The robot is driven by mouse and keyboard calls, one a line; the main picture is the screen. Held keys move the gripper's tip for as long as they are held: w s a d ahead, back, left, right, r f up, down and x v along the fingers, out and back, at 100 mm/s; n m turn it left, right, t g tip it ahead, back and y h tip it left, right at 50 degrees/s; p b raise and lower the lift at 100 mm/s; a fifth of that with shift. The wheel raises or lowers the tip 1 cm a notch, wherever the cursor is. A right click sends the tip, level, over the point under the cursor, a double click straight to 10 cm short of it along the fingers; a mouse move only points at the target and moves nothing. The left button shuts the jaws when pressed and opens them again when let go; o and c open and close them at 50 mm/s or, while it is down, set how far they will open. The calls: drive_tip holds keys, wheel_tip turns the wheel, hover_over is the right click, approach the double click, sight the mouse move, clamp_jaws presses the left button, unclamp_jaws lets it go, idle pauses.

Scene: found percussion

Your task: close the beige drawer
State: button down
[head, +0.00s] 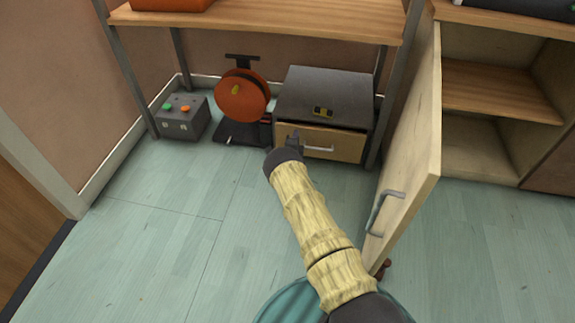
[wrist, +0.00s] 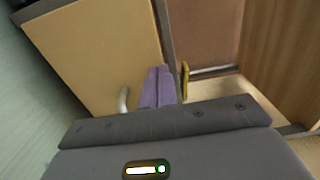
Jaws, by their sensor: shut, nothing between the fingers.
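The beige drawer (head: 342,145) is the front of a dark grey cabinet (head: 325,90) on the floor under a shelf. It has a pale bar handle (head: 318,149). From these views I cannot tell exactly how far its front stands out from the cabinet. My gripper (head: 293,141) is at the left part of the drawer front, beside the handle, with its fingers together and empty. In the wrist view, the beige front (wrist: 95,50) fills the left side, and the handle (wrist: 123,98) is just left of my purple-grey fingers (wrist: 158,88). Contact is unclear.
A small yellow-black object (head: 323,112) lies on the cabinet. Left stand an orange round device (head: 242,97) and a grey button box (head: 183,117). An open door (head: 408,140) juts out at the right. Floor (head: 170,210) at the left is clear.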

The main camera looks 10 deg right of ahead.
drive_tip(key=p+v, duration=0.8)
drive_tip(key=v, duration=0.5)
drive_tip(key=w+r+n+g+y+p, duration=0.2)
drive_tip(key=w+r+n+g+p, duration=0.15)
drive_tip(key=r, duration=0.85)
drive_tip(key=s+a+r+n+g+y+p, duration=0.1)
drive_tip(key=s+a+r+n+y, duration=0.15)
drive_tip(key=r, duration=0.45)
drive_tip(key=s+a+r+n+g+y+p, duration=0.1)
drive_tip(key=s+r+n, duration=0.1)
drive_tip(key=r+n, duration=0.35)
drive_tip(key=s+r+n+g+p, duration=0.2)
drive_tip(key=s+r, duration=0.5)
drive_tip(key=s, duration=0.4)
drive_tip(key=s+r+n+g+y+p, duration=0.1)
drive_tip(key=s+r+n, duration=0.4)
drive_tip(key=s, duration=0.6)
drive_tip(key=s+a+r+n+g+y+p, duration=0.1)
drive_tip(key=s+r+n+g+p, duration=0.2)
drive_tip(key=s+r, duration=0.7)
drive_tip(key=shift+s+n+g, duration=0.75)
drive_tip(key=shift+g, duration=0.4)
